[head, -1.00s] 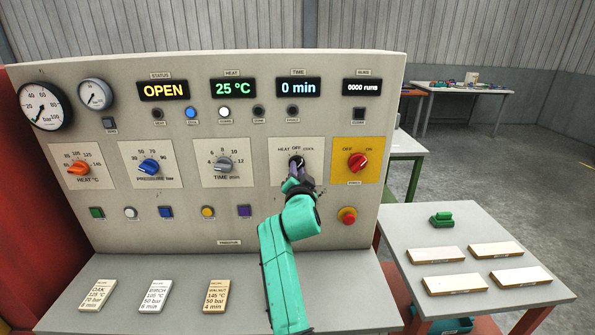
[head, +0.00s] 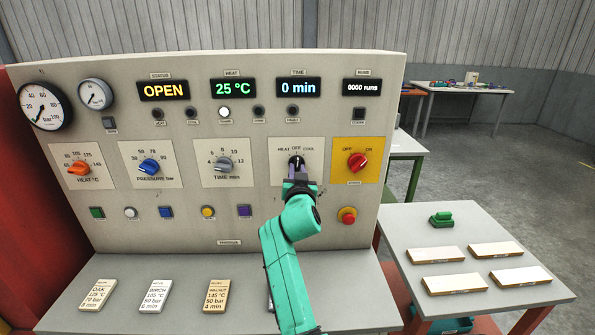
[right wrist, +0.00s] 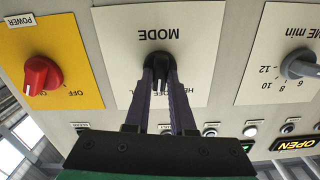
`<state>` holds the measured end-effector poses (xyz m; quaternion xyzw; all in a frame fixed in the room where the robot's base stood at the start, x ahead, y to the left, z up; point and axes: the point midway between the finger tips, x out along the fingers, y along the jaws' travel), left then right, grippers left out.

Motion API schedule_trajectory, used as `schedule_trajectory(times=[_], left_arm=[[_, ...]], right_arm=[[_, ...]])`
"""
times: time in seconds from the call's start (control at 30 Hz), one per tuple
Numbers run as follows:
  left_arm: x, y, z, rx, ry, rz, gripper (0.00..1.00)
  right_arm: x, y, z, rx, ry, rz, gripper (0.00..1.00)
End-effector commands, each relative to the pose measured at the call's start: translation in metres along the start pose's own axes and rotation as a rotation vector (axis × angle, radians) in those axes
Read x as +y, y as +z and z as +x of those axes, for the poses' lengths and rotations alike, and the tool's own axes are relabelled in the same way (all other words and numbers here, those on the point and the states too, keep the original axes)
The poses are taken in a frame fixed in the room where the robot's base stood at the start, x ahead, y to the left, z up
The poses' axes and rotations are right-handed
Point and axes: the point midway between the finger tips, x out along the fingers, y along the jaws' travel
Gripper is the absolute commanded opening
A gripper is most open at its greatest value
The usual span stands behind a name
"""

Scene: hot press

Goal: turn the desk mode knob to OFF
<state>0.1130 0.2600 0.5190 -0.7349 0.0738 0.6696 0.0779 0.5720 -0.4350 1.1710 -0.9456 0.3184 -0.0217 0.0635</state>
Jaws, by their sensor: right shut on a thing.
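The black mode knob (head: 296,162) sits on its pale plate (head: 312,175) marked HEAT, OFF and COOL in the head view. Its pointer points up at OFF. In the right wrist view the knob (right wrist: 160,68) is under the word MODE, upside down. My right gripper (right wrist: 161,78) has its two purple fingers shut on the knob, one on each side. In the head view my right gripper (head: 297,172) reaches up to the knob from below and hides its lower part. My left gripper is not in view.
The red power knob (head: 357,162) on a yellow plate is just right of the mode knob, and the time knob (head: 223,163) is to the left. A red push button (head: 347,215) sits below right. Label cards (head: 156,296) lie on the desk.

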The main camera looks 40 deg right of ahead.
Motion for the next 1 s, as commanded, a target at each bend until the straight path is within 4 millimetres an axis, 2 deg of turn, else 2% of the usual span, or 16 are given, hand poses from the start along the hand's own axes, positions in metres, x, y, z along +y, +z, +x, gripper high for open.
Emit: schedule_trajectory(times=[0.3, 0.77, 0.8, 0.87, 1.0], left_arm=[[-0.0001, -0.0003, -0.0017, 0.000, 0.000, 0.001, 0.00], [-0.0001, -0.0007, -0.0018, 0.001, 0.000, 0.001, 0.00], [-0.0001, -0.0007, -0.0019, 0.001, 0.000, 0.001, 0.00], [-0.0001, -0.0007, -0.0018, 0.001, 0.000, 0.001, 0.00], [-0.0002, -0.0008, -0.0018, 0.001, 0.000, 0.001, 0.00]], right_arm=[[-0.0003, -0.0035, 0.0001, 0.008, -0.001, -0.118, 0.00], [-0.0003, -0.0041, 0.0001, 0.009, -0.001, -0.135, 0.00], [-0.0003, -0.0042, 0.0001, 0.009, -0.001, -0.135, 0.30], [-0.0003, -0.0039, 0.0001, 0.009, -0.001, -0.134, 0.53], [-0.0002, -0.0026, 0.0001, 0.006, 0.000, -0.134, 0.53]])
